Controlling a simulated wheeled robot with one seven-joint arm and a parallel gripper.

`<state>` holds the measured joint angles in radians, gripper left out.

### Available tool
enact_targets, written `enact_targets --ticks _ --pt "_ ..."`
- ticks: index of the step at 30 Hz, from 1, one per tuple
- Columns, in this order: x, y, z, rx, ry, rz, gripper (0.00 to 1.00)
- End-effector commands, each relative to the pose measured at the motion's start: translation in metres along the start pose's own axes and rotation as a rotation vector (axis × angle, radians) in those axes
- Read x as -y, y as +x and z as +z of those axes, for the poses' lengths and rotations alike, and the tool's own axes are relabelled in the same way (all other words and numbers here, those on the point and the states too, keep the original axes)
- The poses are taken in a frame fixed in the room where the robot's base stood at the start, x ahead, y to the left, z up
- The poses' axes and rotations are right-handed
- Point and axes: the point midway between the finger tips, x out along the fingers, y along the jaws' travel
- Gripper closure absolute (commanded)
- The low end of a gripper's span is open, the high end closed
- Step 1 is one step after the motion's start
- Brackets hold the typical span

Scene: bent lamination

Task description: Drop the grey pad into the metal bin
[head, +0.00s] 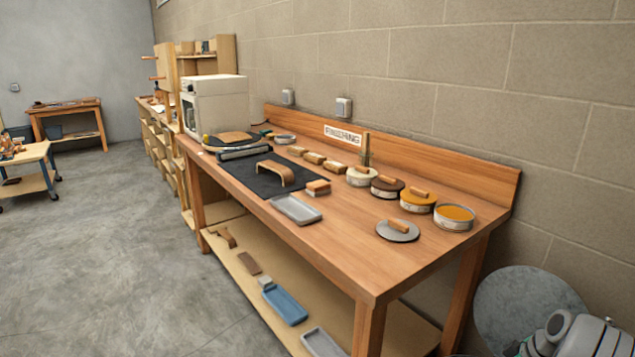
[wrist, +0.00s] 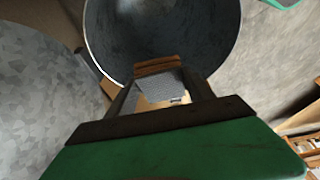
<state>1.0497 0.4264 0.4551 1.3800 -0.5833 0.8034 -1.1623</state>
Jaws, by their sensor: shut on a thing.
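In the wrist view my gripper (wrist: 162,92) is shut on the grey pad (wrist: 160,84), which has a textured grey face and sits between the two dark fingers. A brown, wood-like strip (wrist: 155,66) shows at the pad's far edge. The metal bin (wrist: 165,30) is a round, dark, open shape with a pale rim, just beyond the pad. The pad overlaps the bin's near edge in this view; its height relative to the rim is unclear. In the head view only part of my arm shows at the lower right; the fingers and pad are not visible.
A round mottled grey metal shape (head: 525,302) stands right of the wooden bench (head: 330,255) in the head view; whether it is the bin or a lid is unclear. Tins, blocks and a grey tray (head: 296,209) lie on the bench.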

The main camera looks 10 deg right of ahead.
Motion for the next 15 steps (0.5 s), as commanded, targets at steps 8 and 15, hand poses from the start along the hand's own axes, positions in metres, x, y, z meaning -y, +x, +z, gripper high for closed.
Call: enact_targets --ticks 8,15 --pt "0.0 0.025 0.011 0.0 0.002 0.001 0.77" --pt "-0.001 0.023 0.012 0.0 0.004 0.002 0.34"
